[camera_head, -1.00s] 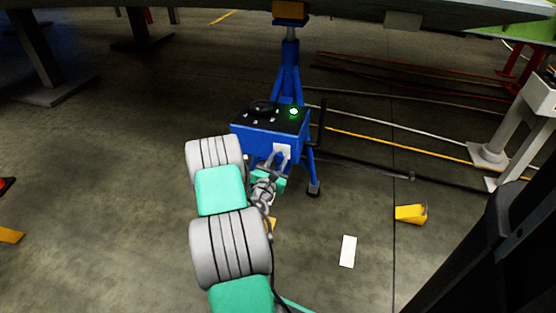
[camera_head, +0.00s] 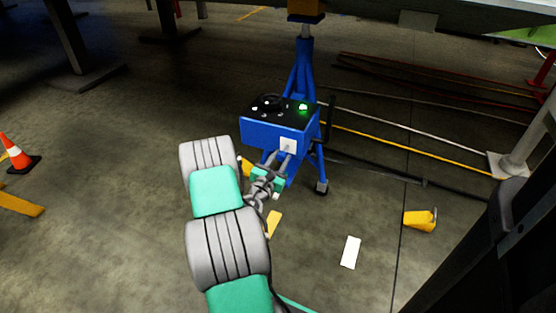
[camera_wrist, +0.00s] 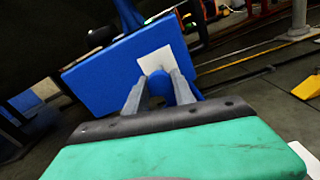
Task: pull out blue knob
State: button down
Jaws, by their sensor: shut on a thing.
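The blue knob (camera_wrist: 158,84) shows in the wrist view between my two fingers, in front of a white plate (camera_wrist: 156,60) on the front face of a blue box (camera_wrist: 110,70). My gripper (camera_wrist: 160,85) is shut on the knob. In the head view my gripper (camera_head: 284,155) reaches the white plate (camera_head: 288,144) on the blue box (camera_head: 270,132), and the knob is too small to make out there. The box has a black top with a lit green light (camera_head: 303,107) and is on a blue jack stand (camera_head: 303,65).
A yellow block (camera_head: 420,220) and a white sheet (camera_head: 350,252) lie on the floor to the right. An orange cone (camera_head: 17,152) stands at the far left. Cables (camera_head: 410,148) run along the floor behind.

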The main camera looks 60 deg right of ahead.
aim_at(279, 159)
jog(key=c, duration=1.1)
grip_release()
jog(key=shift+a, duration=0.15)
jog(key=shift+o, duration=0.2)
jog(key=a, duration=0.5)
jog(key=shift+a+f+b, duration=0.1)
jog(key=shift+a+b, duration=0.3)
jog(key=shift+s+a+b, duration=0.2)
jog(key=shift+a+b, duration=0.25)
jog(key=shift+a, duration=0.6)
